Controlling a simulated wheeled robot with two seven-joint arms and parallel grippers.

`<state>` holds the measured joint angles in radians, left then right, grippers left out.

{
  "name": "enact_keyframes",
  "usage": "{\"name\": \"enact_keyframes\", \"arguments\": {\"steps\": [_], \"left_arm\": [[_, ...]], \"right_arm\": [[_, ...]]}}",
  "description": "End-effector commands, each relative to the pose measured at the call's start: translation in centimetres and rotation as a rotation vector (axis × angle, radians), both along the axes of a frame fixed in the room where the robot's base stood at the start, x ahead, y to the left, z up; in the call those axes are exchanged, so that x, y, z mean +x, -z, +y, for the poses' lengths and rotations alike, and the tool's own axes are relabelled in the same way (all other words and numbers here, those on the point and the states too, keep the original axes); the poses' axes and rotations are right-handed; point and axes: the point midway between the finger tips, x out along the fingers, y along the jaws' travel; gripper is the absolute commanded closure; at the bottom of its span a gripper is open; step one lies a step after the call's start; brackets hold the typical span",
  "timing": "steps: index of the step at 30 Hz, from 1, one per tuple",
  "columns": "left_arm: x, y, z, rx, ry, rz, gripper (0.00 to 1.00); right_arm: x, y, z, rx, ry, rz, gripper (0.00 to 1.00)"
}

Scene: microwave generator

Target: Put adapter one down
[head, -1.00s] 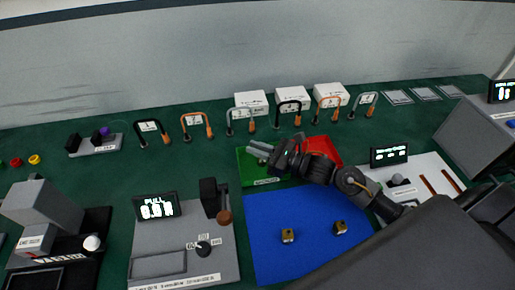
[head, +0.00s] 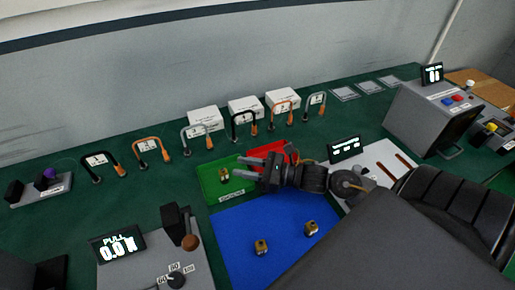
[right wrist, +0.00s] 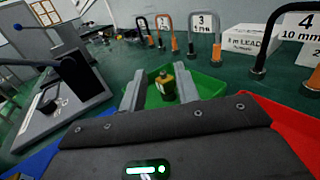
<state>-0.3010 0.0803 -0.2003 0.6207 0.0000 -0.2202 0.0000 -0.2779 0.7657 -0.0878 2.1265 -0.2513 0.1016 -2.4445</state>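A small brass-coloured adapter (head: 223,174) stands upright in the green tray (head: 212,190). In the right wrist view the adapter (right wrist: 165,82) shows just beyond and between my fingertips, with the green tray floor around it. My right gripper (head: 239,167) is open and empty, low over the tray's right part, its fingers pointing at the adapter and apart from it. Two similar adapters stand on the blue mat (head: 235,225): one on the left (head: 261,247) and one on the right (head: 311,228). My left gripper is not in view.
A red tray (head: 291,152) adjoins the green one, partly behind my right arm. Several numbered cable hooks and white boxes (head: 246,107) line the back. A pull tester (head: 120,245) with a lever stands at front left. A grey machine (head: 430,115) stands right.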

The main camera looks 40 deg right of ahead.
Motion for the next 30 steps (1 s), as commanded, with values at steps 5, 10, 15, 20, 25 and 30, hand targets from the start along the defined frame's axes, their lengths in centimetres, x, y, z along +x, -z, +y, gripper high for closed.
{"name": "enact_keyframes", "arguments": {"steps": [5,10,15,20,25,30], "left_arm": [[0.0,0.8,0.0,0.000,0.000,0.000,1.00],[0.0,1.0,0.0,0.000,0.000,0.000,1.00],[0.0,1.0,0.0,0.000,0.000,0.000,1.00],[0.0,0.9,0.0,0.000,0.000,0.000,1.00],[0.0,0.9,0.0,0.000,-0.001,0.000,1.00],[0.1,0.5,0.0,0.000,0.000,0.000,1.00]], "right_arm": [[-2.0,0.1,-1.6,-0.002,0.000,0.001,0.68],[-2.7,-0.1,-2.3,-0.001,0.000,-0.001,0.68],[-2.9,-0.2,-2.4,0.000,-0.001,-0.001,0.68],[-2.9,-0.2,-2.4,0.000,-0.001,-0.001,0.68],[-2.8,-0.2,-2.4,-0.001,-0.001,-0.002,0.68],[-2.8,-0.6,-2.4,-0.001,-0.001,-0.002,0.68]]}}
